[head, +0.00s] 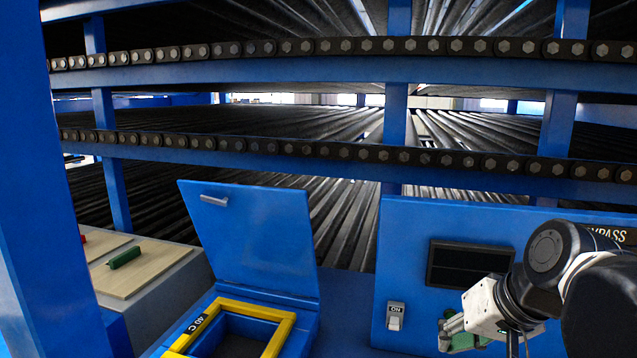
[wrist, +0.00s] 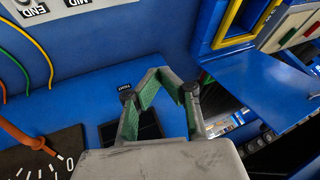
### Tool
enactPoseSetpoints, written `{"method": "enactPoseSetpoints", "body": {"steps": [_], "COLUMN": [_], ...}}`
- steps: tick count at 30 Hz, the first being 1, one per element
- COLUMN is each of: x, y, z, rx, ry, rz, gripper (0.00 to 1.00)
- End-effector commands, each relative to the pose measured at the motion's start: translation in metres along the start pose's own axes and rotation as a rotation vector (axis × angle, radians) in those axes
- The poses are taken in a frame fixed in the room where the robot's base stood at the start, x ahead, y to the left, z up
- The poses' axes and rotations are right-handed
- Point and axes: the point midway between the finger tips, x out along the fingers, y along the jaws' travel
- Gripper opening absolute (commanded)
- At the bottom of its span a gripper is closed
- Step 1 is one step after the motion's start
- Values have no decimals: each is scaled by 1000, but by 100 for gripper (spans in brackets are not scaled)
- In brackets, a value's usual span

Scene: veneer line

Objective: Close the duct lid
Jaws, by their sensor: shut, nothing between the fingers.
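The duct lid (head: 258,240) is a blue panel with a grey bar handle near its upper left corner. It stands raised on its hinge at the back of the duct opening, whose yellow rim (head: 285,335) shows in front of it. In the wrist view, the lid (wrist: 262,88) is at the right, beside the yellow rim (wrist: 218,30). My gripper (head: 445,338) is at the lower right in the head view, in front of the control panel and apart from the lid. In the wrist view, its green-padded fingers (wrist: 163,76) are together and empty.
The blue panel (head: 415,235) carries an ON switch (head: 395,316) and a dark window (head: 468,265) near my gripper. At left, a grey box holds pale boards with a green handle (head: 123,257). Roller decks rise behind. Wires (wrist: 38,48) and a dial (wrist: 50,160) show in the wrist view.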

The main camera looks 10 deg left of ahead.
Motion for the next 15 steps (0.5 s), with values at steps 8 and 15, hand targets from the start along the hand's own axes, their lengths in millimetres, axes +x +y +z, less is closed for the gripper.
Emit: {"method": "enactPoseSetpoints", "body": {"steps": [8, 15], "x": [-1, 4], "y": [-59, -104], "z": [-84, -151], "rx": [39, 55], "ry": [-89, -155], "rz": [-217, -413], "gripper": [0, 0]}}
